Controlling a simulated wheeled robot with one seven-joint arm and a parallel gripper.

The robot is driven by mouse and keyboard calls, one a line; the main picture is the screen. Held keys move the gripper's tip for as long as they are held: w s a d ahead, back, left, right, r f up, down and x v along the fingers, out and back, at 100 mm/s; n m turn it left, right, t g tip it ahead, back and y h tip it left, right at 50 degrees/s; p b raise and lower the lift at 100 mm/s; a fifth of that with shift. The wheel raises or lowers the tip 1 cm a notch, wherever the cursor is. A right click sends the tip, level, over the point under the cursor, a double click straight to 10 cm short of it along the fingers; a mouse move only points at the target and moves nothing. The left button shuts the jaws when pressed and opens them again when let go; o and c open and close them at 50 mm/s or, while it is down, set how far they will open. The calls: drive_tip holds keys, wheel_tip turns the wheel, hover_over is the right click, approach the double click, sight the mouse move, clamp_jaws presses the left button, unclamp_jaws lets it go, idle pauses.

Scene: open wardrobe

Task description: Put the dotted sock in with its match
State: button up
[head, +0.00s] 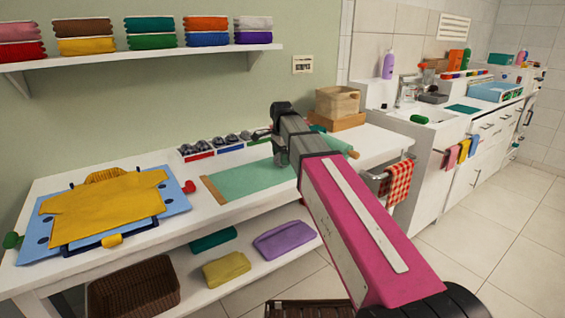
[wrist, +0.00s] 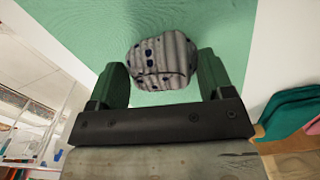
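The dotted sock (wrist: 162,62) is a rolled grey ball with dark spots, seen in the wrist view. In the head view my gripper (head: 280,158) is over the back right part of the green mat (head: 250,180), and the arm hides the sock. Small bins of rolled socks stand along the wall behind the mat: one with a red front (head: 200,155), one with a blue front (head: 230,147). A further bin is partly hidden by the gripper. Their sock patterns are too small to tell.
A yellow shirt (head: 105,208) lies on a blue folding board (head: 175,196) at the left. A red object (head: 189,187) is beside the mat. The shelf (head: 150,53) above holds folded clothes.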

idle(0.6)
drive_tip(key=shift+r, duration=3.5)
